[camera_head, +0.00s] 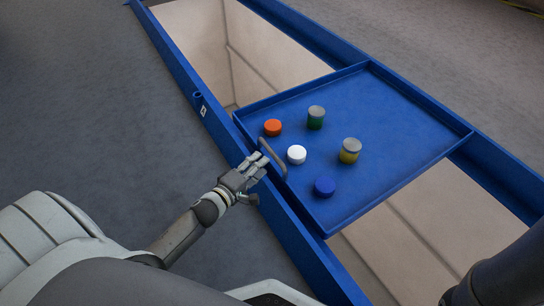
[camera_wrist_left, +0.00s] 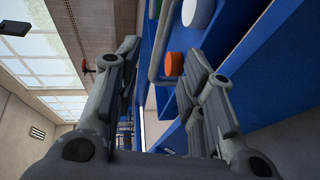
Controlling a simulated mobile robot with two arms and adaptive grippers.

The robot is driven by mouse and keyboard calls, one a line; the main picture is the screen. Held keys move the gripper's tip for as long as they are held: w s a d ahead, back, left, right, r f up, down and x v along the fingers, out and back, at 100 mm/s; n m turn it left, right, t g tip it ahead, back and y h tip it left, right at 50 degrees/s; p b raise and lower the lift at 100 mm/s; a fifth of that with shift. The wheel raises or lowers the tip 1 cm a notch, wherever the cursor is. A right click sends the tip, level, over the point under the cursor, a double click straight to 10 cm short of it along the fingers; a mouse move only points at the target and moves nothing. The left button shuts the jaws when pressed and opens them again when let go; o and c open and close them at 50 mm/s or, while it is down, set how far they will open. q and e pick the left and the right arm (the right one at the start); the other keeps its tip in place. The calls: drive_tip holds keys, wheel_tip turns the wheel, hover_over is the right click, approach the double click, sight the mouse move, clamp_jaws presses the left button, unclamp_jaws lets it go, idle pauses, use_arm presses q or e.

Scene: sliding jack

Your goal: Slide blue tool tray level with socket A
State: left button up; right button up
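The blue tool tray (camera_head: 405,125) lies across two blue rails, with a grey handle (camera_head: 272,157) on its near-left edge. The label A (camera_head: 203,111) is on the near rail, just below a small round socket (camera_head: 197,97), up-left of the handle. My left gripper (camera_head: 260,166) is at the handle. In the left wrist view its fingers (camera_wrist_left: 165,58) are apart, with the handle (camera_wrist_left: 155,70) showing between them. I cannot tell whether either finger touches it. My right gripper is out of view.
The tray carries an orange disc (camera_head: 272,127), a white disc (camera_head: 297,154), a blue disc (camera_head: 324,186), a green jar (camera_head: 316,118) and a yellow jar (camera_head: 350,150). The near rail (camera_head: 290,235) runs past both tray ends. Open gaps lie beyond each end.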

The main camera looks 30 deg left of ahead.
sight(272, 151)
use_arm(q)
drive_tip(key=shift+b+x, duration=2.05)
drive_tip(key=shift+x, duration=2.1)
clamp_jaws()
